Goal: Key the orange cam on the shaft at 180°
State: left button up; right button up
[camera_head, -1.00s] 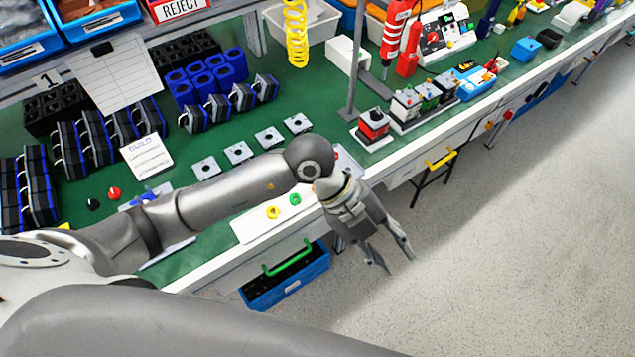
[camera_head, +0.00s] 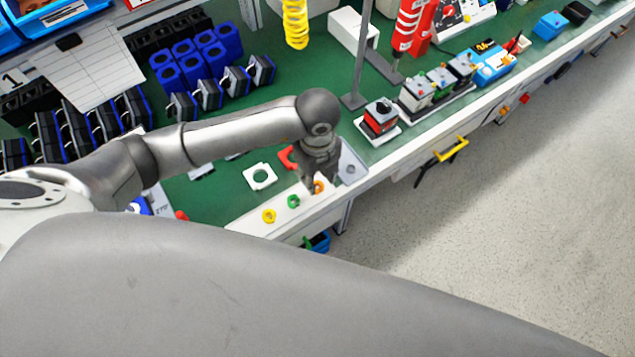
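A small orange cam (camera_head: 319,187) is on the white strip (camera_head: 250,222) along the front edge of the bench. It sits to the right of a green ring-like piece (camera_head: 293,201) and a yellow one (camera_head: 269,215). My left gripper (camera_head: 316,187) points down at the orange cam, with its fingers close around or beside it. Whether they touch it, and how far they are apart, is too small to tell. I cannot make out the shaft with certainty. My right gripper is out of view.
A grey plate (camera_head: 350,167) lies just right of the gripper. A white square plate with a round hole (camera_head: 260,176) lies to its left, near a red piece (camera_head: 286,157). A red-and-black switch unit (camera_head: 380,116) stands behind right. A grey post (camera_head: 357,60) rises behind.

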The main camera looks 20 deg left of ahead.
aim_at(317, 189)
pick_arm(q)
jog(key=shift+w+f, duration=0.15)
jog(key=shift+f, duration=0.2)
jog(key=shift+w+a+f, duration=0.1)
jog(key=shift+w+f, duration=0.05)
jog(key=shift+f, duration=0.2)
notch_tip(317, 189, down, 4)
jog(key=shift+w+f+p, duration=0.1)
jog(key=shift+f+p, duration=0.05)
jog(key=shift+p, duration=0.75)
jog(key=shift+f, duration=0.2)
jog(key=c, duration=0.4)
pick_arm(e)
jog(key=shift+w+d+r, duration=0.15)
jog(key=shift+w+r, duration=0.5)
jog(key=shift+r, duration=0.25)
